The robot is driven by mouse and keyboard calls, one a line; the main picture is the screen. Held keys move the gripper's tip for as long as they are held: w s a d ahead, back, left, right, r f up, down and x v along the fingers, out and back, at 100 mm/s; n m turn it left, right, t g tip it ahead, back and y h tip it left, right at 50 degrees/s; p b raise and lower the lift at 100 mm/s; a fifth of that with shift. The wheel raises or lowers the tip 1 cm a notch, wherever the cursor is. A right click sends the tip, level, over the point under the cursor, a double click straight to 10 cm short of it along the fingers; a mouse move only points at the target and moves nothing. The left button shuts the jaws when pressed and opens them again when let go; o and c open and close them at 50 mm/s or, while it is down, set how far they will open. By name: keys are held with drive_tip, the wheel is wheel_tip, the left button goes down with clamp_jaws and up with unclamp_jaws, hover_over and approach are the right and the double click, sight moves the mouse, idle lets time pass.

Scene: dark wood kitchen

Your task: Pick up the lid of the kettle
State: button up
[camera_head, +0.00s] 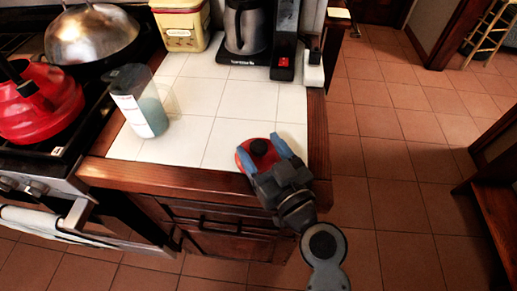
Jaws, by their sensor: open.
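The red kettle lid (248,152) with its black knob lies at the front right part of the white tiled counter. My gripper (263,150) is open over the lid, with one blue finger on each side of the black knob. I cannot tell whether the fingers touch the lid; they and the gripper body hide part of it. The red kettle (40,105) stands on the stove at the far left, apart from the lid.
A clear container with a white label (140,105) stands on the counter (217,136) left of my gripper. A coffee maker (246,27), a yellow tin (181,27) and a domed silver pan lid (92,36) are farther back. The counter's wooden edge (150,176) runs close to the lid.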

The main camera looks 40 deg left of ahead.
drive_tip(key=c, duration=1.1)
drive_tip(key=shift+c, duration=0.2)
